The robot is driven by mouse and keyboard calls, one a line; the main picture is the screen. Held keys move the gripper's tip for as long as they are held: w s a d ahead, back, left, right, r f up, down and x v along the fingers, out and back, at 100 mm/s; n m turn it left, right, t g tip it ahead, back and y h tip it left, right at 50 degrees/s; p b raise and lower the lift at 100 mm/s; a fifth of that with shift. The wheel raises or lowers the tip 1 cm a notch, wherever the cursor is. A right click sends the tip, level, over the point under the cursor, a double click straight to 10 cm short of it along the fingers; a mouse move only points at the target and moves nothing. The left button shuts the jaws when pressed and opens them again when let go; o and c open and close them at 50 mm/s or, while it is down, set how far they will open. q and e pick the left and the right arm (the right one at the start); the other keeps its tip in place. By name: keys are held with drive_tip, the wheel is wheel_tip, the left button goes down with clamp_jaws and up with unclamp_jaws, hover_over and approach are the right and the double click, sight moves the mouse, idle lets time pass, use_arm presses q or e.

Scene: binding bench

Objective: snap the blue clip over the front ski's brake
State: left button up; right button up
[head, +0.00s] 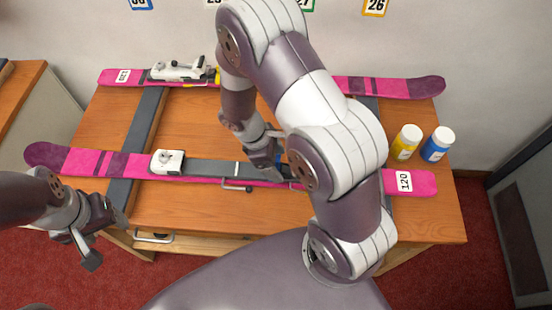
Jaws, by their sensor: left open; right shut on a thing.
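The front ski (85,162) is pink and lies across the near side of the bench, with a white binding piece (168,161) and a dark grey plate (210,168). A thin metal brake wire (237,187) shows at the ski's near edge. My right gripper (272,172) is down at the plate, right of the ski's middle. Whether the clip touches the brake is hidden by my arm. My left gripper (107,240) is open and empty in front of the bench's left edge.
A second pink ski (395,87) lies at the back with a white binding (178,71) and a yellow piece (217,76). Yellow (406,142) and blue (437,145) bottles stand at the right. Dark supports (140,140) run under the skis.

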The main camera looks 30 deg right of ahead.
drive_tip(key=shift+f+b, duration=0.75)
drive_tip(key=shift+f, duration=0.35)
drive_tip(key=o, duration=1.1)
drive_tip(key=shift+c, duration=0.2)
drive_tip(key=shift+r, duration=0.1)
wheel_tip(320, 180, up, 10)
drive_tip(key=p, duration=1)
